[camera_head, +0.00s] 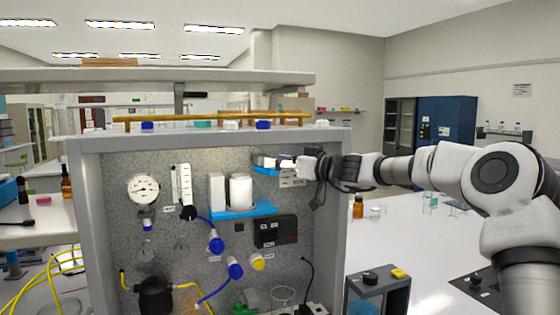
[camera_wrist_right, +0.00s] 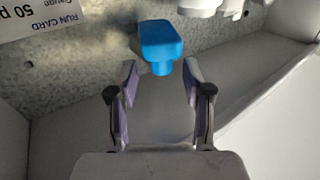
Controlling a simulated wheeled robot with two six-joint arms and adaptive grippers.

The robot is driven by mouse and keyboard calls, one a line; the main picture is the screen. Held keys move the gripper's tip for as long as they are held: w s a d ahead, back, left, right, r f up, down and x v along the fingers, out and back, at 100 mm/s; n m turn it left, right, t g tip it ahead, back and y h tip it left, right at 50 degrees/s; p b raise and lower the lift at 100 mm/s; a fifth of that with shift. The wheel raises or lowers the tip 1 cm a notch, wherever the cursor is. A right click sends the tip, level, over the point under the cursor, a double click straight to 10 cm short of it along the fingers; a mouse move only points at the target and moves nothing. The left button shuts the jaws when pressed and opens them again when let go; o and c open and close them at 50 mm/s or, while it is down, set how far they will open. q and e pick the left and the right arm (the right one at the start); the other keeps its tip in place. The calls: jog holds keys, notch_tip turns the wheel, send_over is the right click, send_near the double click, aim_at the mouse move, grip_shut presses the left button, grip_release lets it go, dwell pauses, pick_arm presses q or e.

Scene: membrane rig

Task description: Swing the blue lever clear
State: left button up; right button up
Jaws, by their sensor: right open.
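The blue lever (camera_head: 266,171) is on the upper right part of the rig's speckled panel, partly hidden by my right gripper (camera_head: 284,161). In the right wrist view its rounded blue handle (camera_wrist_right: 161,42) shows in front of the fingers, with a short stem pointing toward the gap. My right gripper (camera_wrist_right: 160,75) is open and empty, with one purple-padded finger on each side of the line to the handle. The fingertips appear apart from the handle. My left gripper is not in view.
A run card (camera_wrist_right: 50,18) is on the panel beside the lever. White cylinders stand on a blue shelf (camera_head: 243,211) to the left. A black box (camera_head: 276,231) sits below. The grey frame's right post (camera_head: 332,240) stands close to my right arm.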

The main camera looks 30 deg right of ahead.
jog(key=shift+w+a+f, duration=0.1)
jog(key=shift+w+a, duration=0.05)
jog(key=shift+w, duration=0.05)
grip_shut()
jog(key=n+y, duration=0.1)
jog(key=d+n+g+y+b, duration=0.1)
jog(key=y, duration=0.1)
jog(key=n+g+y+b, duration=0.1)
jog(key=shift+w+d, duration=0.3)
jog(key=shift+d, duration=0.05)
grip_release()
jog(key=shift+s+d, duration=0.1)
